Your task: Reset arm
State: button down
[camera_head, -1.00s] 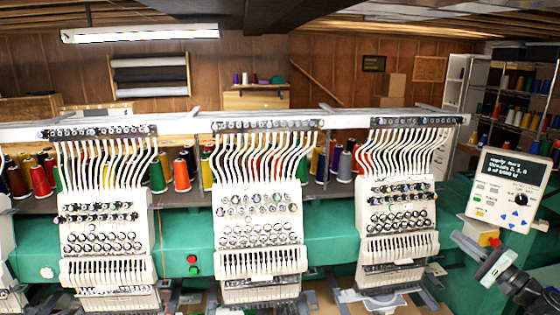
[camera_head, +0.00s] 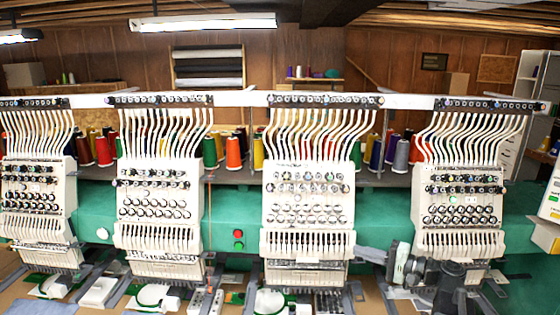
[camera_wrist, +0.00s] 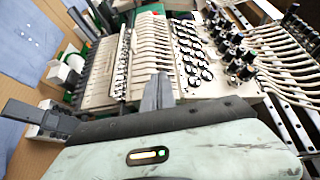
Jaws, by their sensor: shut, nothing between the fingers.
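My gripper (camera_head: 372,255) is low at the right in the head view, in front of the embroidery machine. Its pale body and dark arm joints overlap the lower front of the rightmost needle head (camera_head: 460,205). In the wrist view my gripper's grey fingers (camera_wrist: 157,92) rise beyond the pale, scuffed gripper body with its small lit indicator. They are shut and hold nothing. White needle bars and rows of knobs fill the background there. I cannot tell how far the fingers are from the machine.
The green embroidery machine (camera_head: 385,210) spans the view with several white needle heads. Thread cones (camera_head: 233,152) stand behind it. A control panel (camera_head: 551,195) is cut off at the right edge. White hoop arms (camera_head: 150,296) stick out below the heads. A blue cloth (camera_head: 38,307) lies lower left.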

jog(key=s+a+f+n+g+h+b, duration=0.2)
jog(key=s+a+f+n+g, duration=0.15)
jog(key=a+f, duration=0.65)
jog(key=s+a+f+n+g+h+b, duration=0.25)
jog(key=a+f+g, duration=0.25)
jog(key=a+f, duration=0.55)
jog(key=s+d+f+n+g+h+b, duration=0.1)
jog(key=s+d+f+h, duration=0.1)
jog(key=s+f+h, duration=0.4)
jog(key=d+f+h, duration=0.2)
jog(key=d+h, duration=0.1)
jog(key=d, duration=0.6)
jog(key=shift+d, duration=0.25)
jog(key=shift+h, duration=0.25)
